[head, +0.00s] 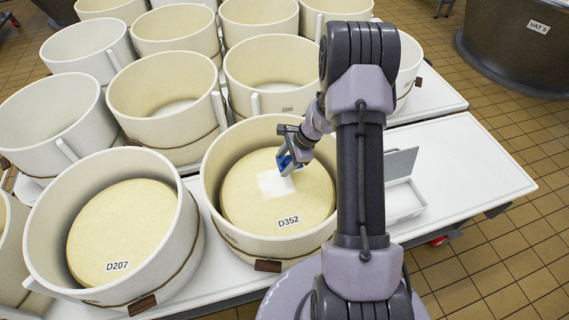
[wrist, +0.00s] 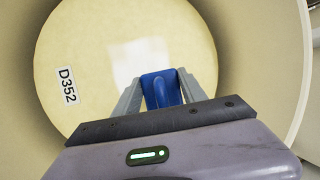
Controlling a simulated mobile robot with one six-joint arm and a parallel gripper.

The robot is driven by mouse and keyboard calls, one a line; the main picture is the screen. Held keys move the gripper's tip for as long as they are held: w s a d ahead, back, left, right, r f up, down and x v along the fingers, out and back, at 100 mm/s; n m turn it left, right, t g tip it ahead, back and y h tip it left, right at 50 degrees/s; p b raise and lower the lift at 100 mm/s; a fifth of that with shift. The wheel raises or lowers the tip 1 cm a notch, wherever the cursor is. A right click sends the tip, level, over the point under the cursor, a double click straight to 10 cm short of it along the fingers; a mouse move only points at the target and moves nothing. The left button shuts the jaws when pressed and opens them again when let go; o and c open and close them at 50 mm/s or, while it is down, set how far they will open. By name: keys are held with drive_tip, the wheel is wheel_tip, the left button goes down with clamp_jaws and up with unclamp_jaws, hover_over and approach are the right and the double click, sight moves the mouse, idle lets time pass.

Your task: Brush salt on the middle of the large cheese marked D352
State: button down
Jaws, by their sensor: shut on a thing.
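The large cheese marked D352 (head: 303,207) lies inside a round pale mould (head: 212,180) with a dark strap. A whitish square patch (head: 275,184) shows near the middle of its top; it also shows in the wrist view (wrist: 135,58). My gripper (head: 290,161) is over the cheese, inside the mould's rim. It is shut on a blue brush (wrist: 160,88), seen between the two grey fingers at the near edge of the patch. The brush's lower end is hidden, so I cannot tell whether it touches the cheese.
Cheese D207 (head: 123,225) sits in a mould to the left. Several empty moulds (head: 165,95) stand behind. A white box with a raised lid (head: 403,200) is on the white table (head: 470,165) at right, where the top is otherwise clear. A dark vat (head: 515,45) stands beyond.

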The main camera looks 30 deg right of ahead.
drive_tip(key=shift+r+p, duration=1.6)
drive_tip(key=shift+r, duration=0.85)
